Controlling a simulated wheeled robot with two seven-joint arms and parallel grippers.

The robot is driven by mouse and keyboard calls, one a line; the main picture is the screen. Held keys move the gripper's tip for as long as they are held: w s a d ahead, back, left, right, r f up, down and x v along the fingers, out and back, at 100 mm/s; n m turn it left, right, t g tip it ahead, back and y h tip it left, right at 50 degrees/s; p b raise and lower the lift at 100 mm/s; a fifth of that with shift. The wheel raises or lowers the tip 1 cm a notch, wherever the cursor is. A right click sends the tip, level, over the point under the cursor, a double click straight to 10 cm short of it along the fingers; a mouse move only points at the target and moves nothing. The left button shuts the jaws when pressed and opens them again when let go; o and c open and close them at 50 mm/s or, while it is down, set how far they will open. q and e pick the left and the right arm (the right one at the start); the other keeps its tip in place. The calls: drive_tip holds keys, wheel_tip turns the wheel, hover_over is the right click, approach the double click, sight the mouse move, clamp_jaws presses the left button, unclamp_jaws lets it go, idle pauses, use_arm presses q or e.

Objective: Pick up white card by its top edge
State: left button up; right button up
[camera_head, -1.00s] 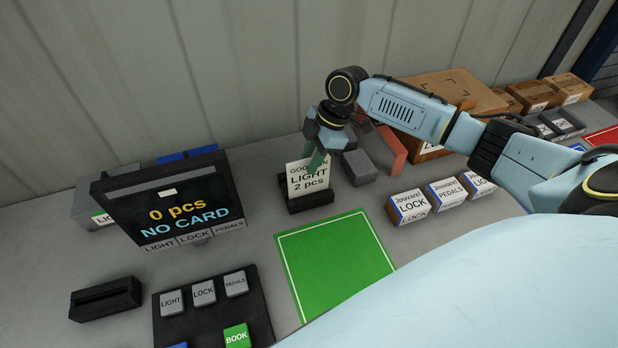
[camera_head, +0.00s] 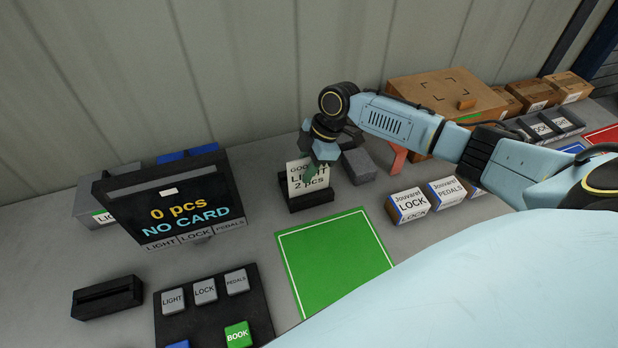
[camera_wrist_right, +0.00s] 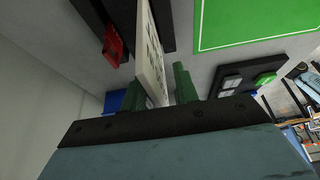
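In the right wrist view the card (camera_wrist_right: 151,45) runs between the two green fingers (camera_wrist_right: 158,92). A gap shows between the card and the right-hand finger, so the gripper is open around the card. Whether the other finger touches the card I cannot tell. My left gripper is not in view.
A grey block (camera_head: 358,166) stands just right of the card. A green mat (camera_head: 335,262) lies in front, clear. A display (camera_head: 170,206) reading "NO CARD", a black slotted block (camera_head: 107,297) and a button panel (camera_head: 255,300) are left. Labelled boxes (camera_head: 409,206) stand right.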

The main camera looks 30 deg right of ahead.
clamp_jaws()
idle(0.5)
